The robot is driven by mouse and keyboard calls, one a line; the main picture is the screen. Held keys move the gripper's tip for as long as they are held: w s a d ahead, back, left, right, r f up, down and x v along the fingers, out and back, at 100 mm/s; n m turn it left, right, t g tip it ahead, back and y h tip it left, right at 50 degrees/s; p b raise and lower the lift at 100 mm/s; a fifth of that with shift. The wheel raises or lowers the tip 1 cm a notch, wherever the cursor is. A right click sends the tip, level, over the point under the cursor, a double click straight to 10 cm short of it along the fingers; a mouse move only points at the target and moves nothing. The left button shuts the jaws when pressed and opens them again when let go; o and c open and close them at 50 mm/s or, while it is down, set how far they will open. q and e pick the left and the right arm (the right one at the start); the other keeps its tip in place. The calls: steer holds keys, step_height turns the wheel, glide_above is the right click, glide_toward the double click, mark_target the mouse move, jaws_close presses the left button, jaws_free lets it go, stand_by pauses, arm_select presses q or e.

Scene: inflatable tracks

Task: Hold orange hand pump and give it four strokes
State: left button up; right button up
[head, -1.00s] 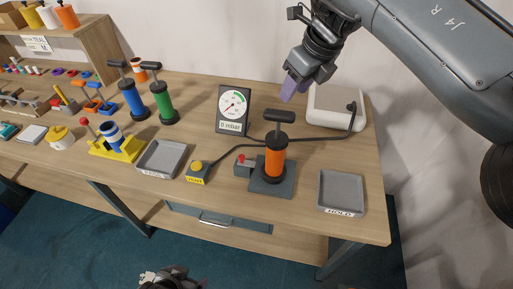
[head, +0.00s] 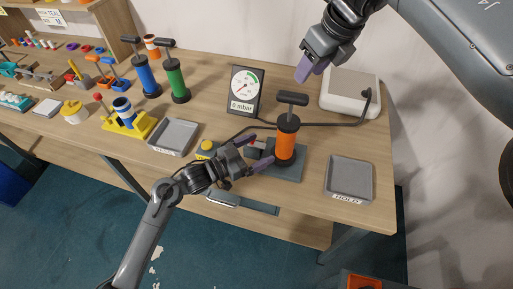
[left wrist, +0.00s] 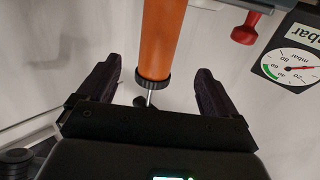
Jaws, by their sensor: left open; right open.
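The orange hand pump (head: 286,145) stands upright on a dark grey base plate (head: 290,171), with a black T-handle (head: 292,98) on top. My left gripper (head: 258,153) is open, just left of the pump's body, with its fingers pointing toward it. In the left wrist view the orange cylinder (left wrist: 162,40), its black collar and thin rod show between and ahead of the two open fingers (left wrist: 152,90); nothing is gripped. My right gripper (head: 303,70) is open and empty above the table, behind and above the pump handle. The pressure gauge (head: 244,90) reads 0 mbar.
A white box (head: 350,92) with a hose stands behind the pump. A grey HOLD tray (head: 349,178) is at right, another grey tray (head: 174,136) at left. Blue (head: 147,76) and green (head: 176,80) pumps stand at back left. A yellow button box (head: 207,148) is beside my left gripper.

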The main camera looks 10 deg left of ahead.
mark_target(287, 134)
arm_select(q)
steer(key=x, duration=0.7)
steer(key=r+x, duration=0.1)
steer(key=x, duration=0.3)
steer(key=c, duration=1.4)
stand_by(0.3)
